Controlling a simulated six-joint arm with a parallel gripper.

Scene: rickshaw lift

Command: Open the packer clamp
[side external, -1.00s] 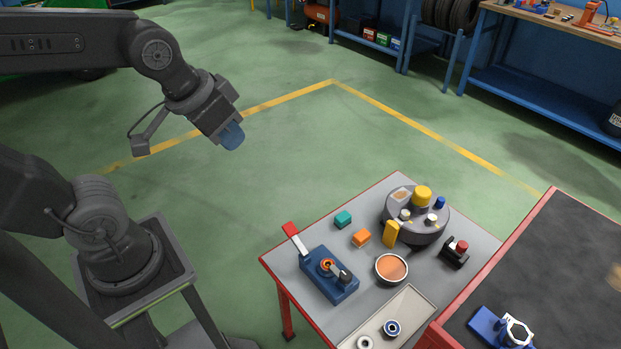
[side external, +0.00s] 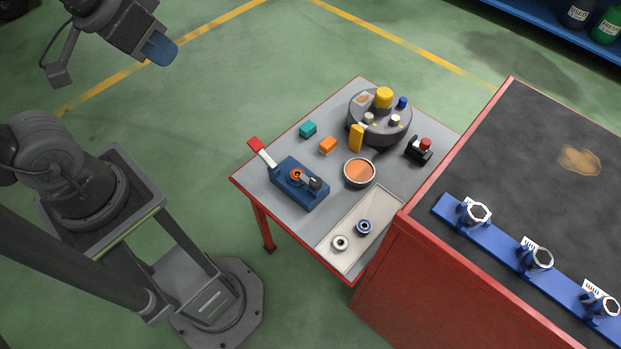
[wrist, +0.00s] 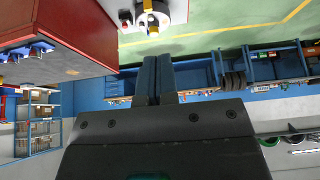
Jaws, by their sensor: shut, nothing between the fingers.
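A blue block fixture (side external: 303,190) sits at the left of the small grey-topped table. It appears to be the packer clamp. A lever with a red grip (side external: 256,146) sticks out from its upper-left end and slants up. An orange ring (side external: 297,175) and a dark knob piece sit on top of the block. My gripper (side external: 160,48), with blue fingers, hangs well away from the fixture, up and to the left of it. In the wrist view its fingers (wrist: 158,80) are together with nothing between them. The fixture cannot be made out there.
The table also holds a round grey unit with a yellow knob (side external: 384,98), an orange-filled bowl (side external: 359,171), small blocks, a red button box (side external: 420,149) and a tray (side external: 370,208) with two rings. A red bench (side external: 400,290) with blue clamps (side external: 536,255) adjoins at right.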

